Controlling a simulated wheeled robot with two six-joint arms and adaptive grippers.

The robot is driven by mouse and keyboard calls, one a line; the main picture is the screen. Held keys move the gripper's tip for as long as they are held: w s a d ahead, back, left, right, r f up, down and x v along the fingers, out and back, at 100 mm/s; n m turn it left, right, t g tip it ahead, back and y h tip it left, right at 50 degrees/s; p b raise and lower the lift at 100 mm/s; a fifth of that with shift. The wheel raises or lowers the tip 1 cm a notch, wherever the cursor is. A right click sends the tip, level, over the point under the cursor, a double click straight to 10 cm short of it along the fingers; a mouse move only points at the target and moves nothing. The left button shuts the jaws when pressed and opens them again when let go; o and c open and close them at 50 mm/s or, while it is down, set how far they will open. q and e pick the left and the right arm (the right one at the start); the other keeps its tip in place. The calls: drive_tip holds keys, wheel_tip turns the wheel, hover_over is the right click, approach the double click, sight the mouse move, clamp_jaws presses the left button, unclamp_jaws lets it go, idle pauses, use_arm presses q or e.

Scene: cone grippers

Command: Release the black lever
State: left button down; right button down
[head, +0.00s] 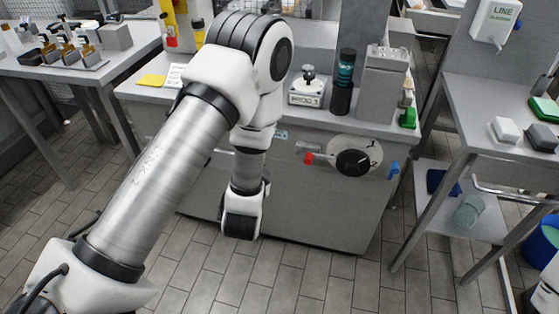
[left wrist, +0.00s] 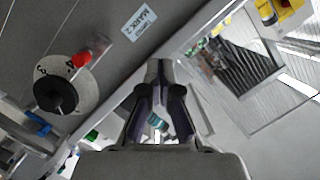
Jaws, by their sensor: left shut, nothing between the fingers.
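A white round dial with a black hub (head: 354,163) sits on the front of the grey cabinet (head: 300,205). It also shows at the left of the left wrist view, with its black hub (left wrist: 55,92). A red-tipped handle (head: 308,158) is beside the dial on its left and a blue handle (head: 394,167) on its right. I cannot tell a separate black lever from the hub. My left gripper (left wrist: 160,68) is shut and empty, apart from the dial; in the head view my arm hides it. My right gripper is not in view.
On the cabinet top stand a dark bottle with a teal band (head: 344,80), a grey box (head: 384,85) and a white device with a black knob (head: 308,88). A side table (head: 470,110) stands at the right. The tiled floor (head: 300,275) in front is clear.

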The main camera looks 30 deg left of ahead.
use_arm(q)
drive_tip(key=w+a+f, duration=0.4)
drive_tip(key=w+a, duration=0.3)
drive_tip(key=w, duration=0.1)
drive_tip(key=shift+w+f, duration=0.2)
idle(0.4)
